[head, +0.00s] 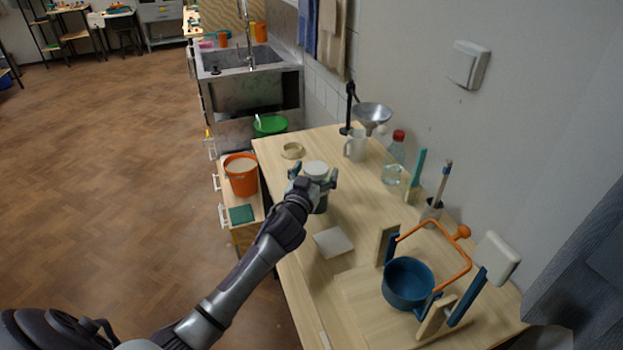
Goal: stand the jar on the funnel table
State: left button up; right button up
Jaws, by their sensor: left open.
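The funnel is on a black stand near the wall, farther back. My left gripper (314,181) reaches in from the lower left. It is open, with its fingers on either side of the jar's upper part. The gripper hides part of the jar, and I cannot tell whether the fingers touch it. My right gripper is not in view.
A white mug (355,146), a bottle with a red cap (394,160) and a brush pot (432,209) line the wall side. A pale tile (332,242) lies in front of the jar. An orange bucket (241,177) is left.

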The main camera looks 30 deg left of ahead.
pick_arm(q)
jog(key=s+d+b, duration=0.1)
jog(key=s+d, duration=0.1)
jog(key=s, duration=1)
jog(key=shift+b, duration=0.4)
